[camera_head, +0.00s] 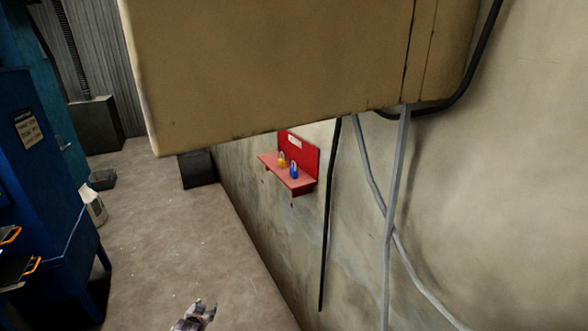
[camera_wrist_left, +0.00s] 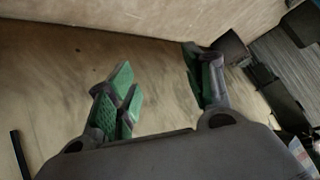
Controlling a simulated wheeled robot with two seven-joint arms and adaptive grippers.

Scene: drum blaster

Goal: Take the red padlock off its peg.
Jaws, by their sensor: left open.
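A red wall shelf (camera_head: 308,187) with a red back plate hangs on the wall in the head view. A yellow padlock (camera_head: 282,161) and a blue padlock (camera_head: 294,171) stand on it. I cannot make out a red padlock or a peg in either view. My left gripper (camera_head: 202,310) shows at the bottom of the head view, well below and left of the shelf in the picture. In the left wrist view the left gripper (camera_wrist_left: 162,66) has its green-padded fingers apart, with nothing between them. My right gripper is not in view.
A large tan box (camera_head: 280,65) juts out above the shelf. Black and grey cables (camera_head: 395,190) hang down the wall to its right. A blue cabinet (camera_head: 45,160) stands at the left. The floor (camera_head: 165,220) between cabinet and wall is mostly clear.

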